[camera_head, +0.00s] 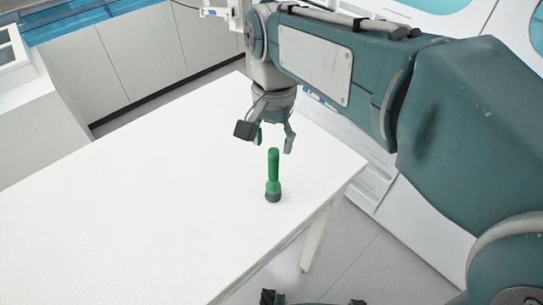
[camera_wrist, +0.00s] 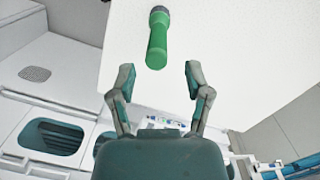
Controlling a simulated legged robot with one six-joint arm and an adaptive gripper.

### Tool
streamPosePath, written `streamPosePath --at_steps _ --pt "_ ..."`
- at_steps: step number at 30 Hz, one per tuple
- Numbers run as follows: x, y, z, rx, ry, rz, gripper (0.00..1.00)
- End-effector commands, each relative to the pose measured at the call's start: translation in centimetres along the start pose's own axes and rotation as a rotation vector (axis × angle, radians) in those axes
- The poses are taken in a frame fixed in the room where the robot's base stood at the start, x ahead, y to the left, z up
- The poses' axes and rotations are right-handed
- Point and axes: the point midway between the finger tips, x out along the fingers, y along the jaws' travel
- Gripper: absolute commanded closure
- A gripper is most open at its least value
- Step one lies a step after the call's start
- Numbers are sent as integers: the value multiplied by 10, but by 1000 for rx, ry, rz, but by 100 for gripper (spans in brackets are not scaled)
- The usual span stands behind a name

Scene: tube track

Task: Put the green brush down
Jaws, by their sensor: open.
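The green brush (camera_head: 273,172) has a green handle and a dark purple-grey end. In the head view it appears to stand upright on the white table, dark end down, near the table's front right edge. It also shows in the wrist view (camera_wrist: 157,42), ahead of the fingers with its dark end at the top of the picture. My gripper (camera_head: 274,146) is open and empty, above and behind the brush in the head view. Its two fingers also show in the wrist view (camera_wrist: 158,78), apart from each other and clear of the brush.
The white table (camera_head: 150,190) is otherwise bare, with wide free room left of the brush. Its right edge and a leg (camera_head: 316,238) are close to the brush. Grey-white cabinets (camera_head: 140,55) stand behind, and a white unit (camera_head: 40,130) stands at the left.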

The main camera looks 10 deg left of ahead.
Motion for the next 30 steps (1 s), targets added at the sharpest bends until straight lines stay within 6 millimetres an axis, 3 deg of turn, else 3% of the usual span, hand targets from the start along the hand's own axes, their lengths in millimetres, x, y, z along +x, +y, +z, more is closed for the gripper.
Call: streamPosePath --at_steps 3,9,20,23,30 --pt "-25 0 0 0 3 -2 36" --pt "-51 0 0 1 1 -1 36" --pt "-57 4 0 -1 6 -5 36" --pt "-56 26 -3 -14 40 -34 36" --pt "-35 117 0 -98 237 -121 36"
